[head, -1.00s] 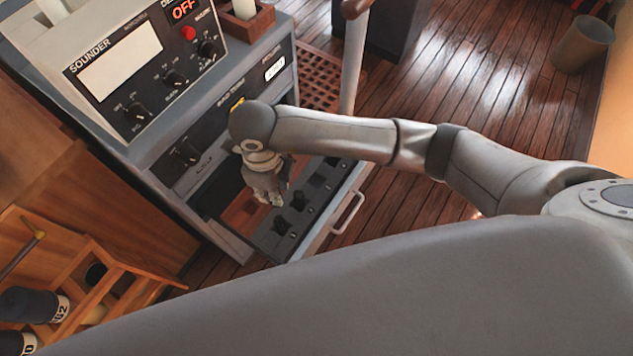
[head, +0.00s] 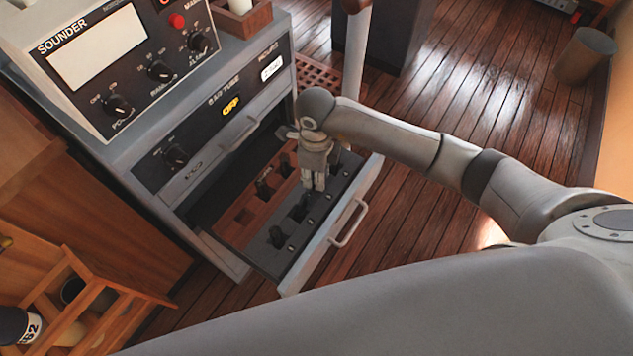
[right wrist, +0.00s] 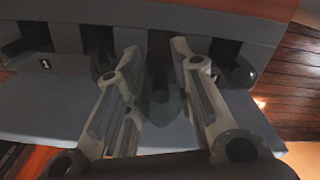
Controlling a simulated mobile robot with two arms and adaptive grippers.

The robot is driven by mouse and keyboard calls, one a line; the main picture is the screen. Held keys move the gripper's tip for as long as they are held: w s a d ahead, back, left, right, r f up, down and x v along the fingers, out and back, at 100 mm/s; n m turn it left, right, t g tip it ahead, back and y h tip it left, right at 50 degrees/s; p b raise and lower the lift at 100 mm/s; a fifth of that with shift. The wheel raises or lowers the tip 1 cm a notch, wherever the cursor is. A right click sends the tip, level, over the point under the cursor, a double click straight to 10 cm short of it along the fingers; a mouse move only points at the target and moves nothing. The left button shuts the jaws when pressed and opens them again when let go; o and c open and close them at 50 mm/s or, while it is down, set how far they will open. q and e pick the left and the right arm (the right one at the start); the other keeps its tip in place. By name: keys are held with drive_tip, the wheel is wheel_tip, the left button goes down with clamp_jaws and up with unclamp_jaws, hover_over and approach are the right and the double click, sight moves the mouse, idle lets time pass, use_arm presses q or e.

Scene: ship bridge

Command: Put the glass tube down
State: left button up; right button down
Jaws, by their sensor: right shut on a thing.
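My right gripper (head: 316,184) is over the open drawer (head: 310,262) of the console, pointing down at its dark front strip. In the right wrist view the right gripper (right wrist: 157,55) is shut on the glass tube (right wrist: 160,88), a dark, see-through piece between the two fingers. The tube is hard to make out in the head view, hidden by the fingers. I cannot tell whether its lower end touches the drawer. The drawer has a dark strip with several black upright pieces (head: 277,237) and a reddish-brown rack with square holes (head: 236,222). My left gripper is out of view.
The sounder console (head: 100,60) with its knobs stands above the drawer. The drawer's handle (head: 349,224) sticks out at the front. A wooden rack (head: 125,290) holding dark bottles is at lower left. A bin (head: 583,56) stands far right. Wooden floor lies open between.

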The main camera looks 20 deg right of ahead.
wheel_tip(320, 180, down, 4)
drive_tip(key=shift+w+d+r+b, duration=0.1)
drive_tip(key=shift+r+b, duration=0.1)
drive_tip(key=shift+b, duration=0.7)
drive_tip(key=shift+r, duration=0.1)
drive_tip(key=shift+f+b, duration=0.45)
drive_tip(key=shift+f, duration=0.15)
drive_tip(key=c, duration=1.2)
unclamp_jaws()
drive_tip(key=shift+c, duration=0.2)
drive_tip(key=shift+o, duration=0.2)
drive_tip(key=shift+r, duration=0.15)
